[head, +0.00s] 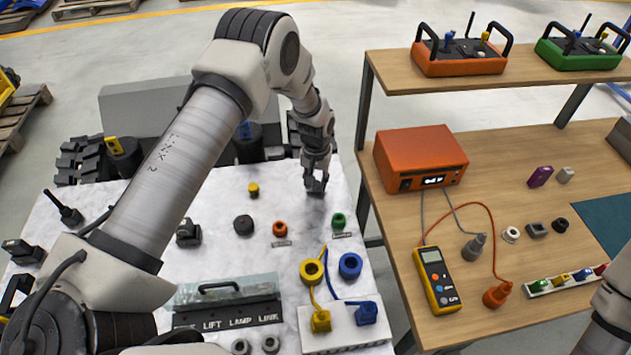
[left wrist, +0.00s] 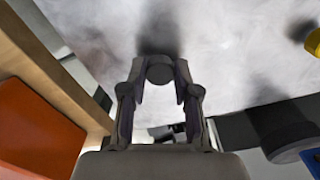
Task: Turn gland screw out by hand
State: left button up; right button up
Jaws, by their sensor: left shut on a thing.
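My left gripper (head: 316,186) points down over the back right part of the white work surface (head: 300,215). In the left wrist view its two fingers (left wrist: 160,88) are closed on the sides of a dark grey round piece (left wrist: 160,70), which may be the gland screw. The piece sits at the fingertips with the blurred white surface beyond it. I cannot tell whether it touches that surface. In the head view the piece is a small dark shape, mostly hidden by the gripper. Part of my right arm shows at the lower right edge, but its gripper is out of view.
A green-topped fitting (head: 338,221), an orange one (head: 279,229) and a yellow one (head: 253,190) stand nearby. A black round part (head: 243,225) lies further left. The wooden bench (head: 385,215) with an orange box (head: 420,158) and a yellow meter (head: 438,280) stands close on the right.

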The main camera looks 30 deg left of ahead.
pick_arm(q)
jog(key=n, duration=0.4)
jog(key=shift+p, duration=0.35)
jog(key=shift+s+f+n, duration=0.1)
jog(key=shift+n, duration=0.8)
jog(key=shift+n+p, duration=0.35)
jog(key=shift+n, duration=0.55)
jog(key=n+p, duration=0.1)
jog(key=n, duration=0.3)
jog(key=shift+n, duration=0.3)
jog(key=n, duration=0.3)
jog(key=o, duration=0.9)
jog(key=shift+o, duration=0.2)
